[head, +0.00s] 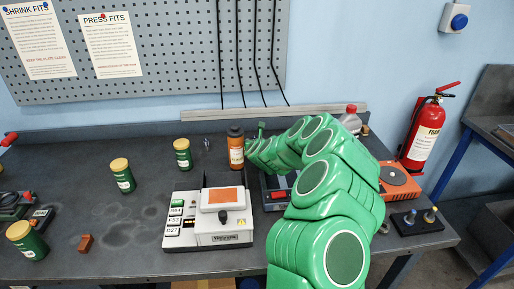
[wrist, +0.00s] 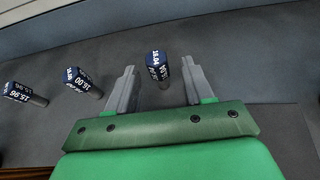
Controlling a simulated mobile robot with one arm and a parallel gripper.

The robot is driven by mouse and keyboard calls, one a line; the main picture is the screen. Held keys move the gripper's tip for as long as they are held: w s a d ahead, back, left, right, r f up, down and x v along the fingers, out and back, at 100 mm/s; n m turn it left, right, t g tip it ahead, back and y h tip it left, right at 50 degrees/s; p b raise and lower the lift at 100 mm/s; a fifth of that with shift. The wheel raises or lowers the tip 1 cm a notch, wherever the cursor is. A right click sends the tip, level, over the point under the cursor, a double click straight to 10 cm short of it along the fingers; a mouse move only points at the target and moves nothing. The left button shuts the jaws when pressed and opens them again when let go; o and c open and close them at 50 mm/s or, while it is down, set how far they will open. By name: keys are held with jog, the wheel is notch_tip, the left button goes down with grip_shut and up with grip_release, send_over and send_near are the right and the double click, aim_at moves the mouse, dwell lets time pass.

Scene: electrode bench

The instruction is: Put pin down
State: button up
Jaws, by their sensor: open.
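A pin with a dark blue head marked 16.04 (wrist: 157,66) is between the two grey fingers of my gripper (wrist: 160,68) in the wrist view. The fingers are spread wide, with a visible gap on each side of the pin head. Part of the pin's grey shank shows below the head. Two similar pins are to the left, one marked 16.00 (wrist: 83,82) and one marked 15.96 (wrist: 24,94). In the head view my green arm reaches to the back of the bench, and its links hide the fingers and the pin between them.
On the bench (head: 135,262) stand an orange bottle (head: 236,150), a white device (head: 180,238) with an orange display, and several green jars with yellow lids, one near the back (head: 183,155). An orange unit (head: 402,190) is right of my arm. The left middle is mostly clear.

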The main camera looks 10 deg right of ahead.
jog(key=shift+v, duration=4.85)
